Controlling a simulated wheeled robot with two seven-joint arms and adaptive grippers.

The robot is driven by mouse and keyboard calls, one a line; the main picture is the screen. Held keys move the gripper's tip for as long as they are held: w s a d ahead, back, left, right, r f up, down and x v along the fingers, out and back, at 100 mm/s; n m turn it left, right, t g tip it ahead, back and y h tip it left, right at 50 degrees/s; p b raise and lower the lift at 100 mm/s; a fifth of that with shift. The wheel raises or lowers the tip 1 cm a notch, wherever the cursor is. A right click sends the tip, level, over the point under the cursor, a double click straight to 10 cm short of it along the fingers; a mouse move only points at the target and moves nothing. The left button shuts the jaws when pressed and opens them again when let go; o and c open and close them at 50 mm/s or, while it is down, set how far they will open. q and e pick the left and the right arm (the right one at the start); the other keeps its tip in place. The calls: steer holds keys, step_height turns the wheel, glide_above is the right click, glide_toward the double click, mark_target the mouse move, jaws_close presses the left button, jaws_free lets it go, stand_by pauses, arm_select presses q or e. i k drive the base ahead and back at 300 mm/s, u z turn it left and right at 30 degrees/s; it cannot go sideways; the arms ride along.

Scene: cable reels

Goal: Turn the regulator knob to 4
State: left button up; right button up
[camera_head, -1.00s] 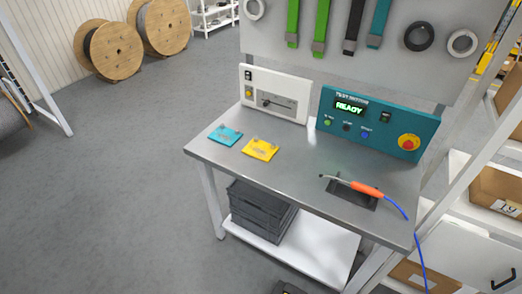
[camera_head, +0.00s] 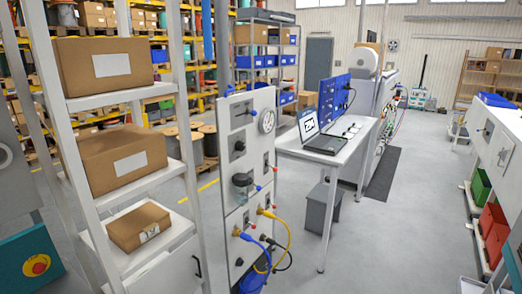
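A tall white panel (camera_head: 252,150) stands left of centre. It carries a round gauge (camera_head: 267,121) near the top, and a large black knob (camera_head: 243,180) about midway down. A smaller dark fitting (camera_head: 239,146) sits above that knob. I cannot tell for sure which of these is the regulator knob, and no number marks are readable at this distance. Blue and yellow cables hang from the lower part of the panel. Neither of my grippers is in view.
A white shelf rack with cardboard boxes (camera_head: 124,158) stands left of the panel. Behind the panel is a table (camera_head: 345,150) with a laptop (camera_head: 322,131). A teal box with a red button (camera_head: 37,265) shows at the lower left. Open grey floor (camera_head: 400,225) lies to the right.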

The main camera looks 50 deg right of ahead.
mark_target(239, 146)
steer(key=z, duration=1.6)
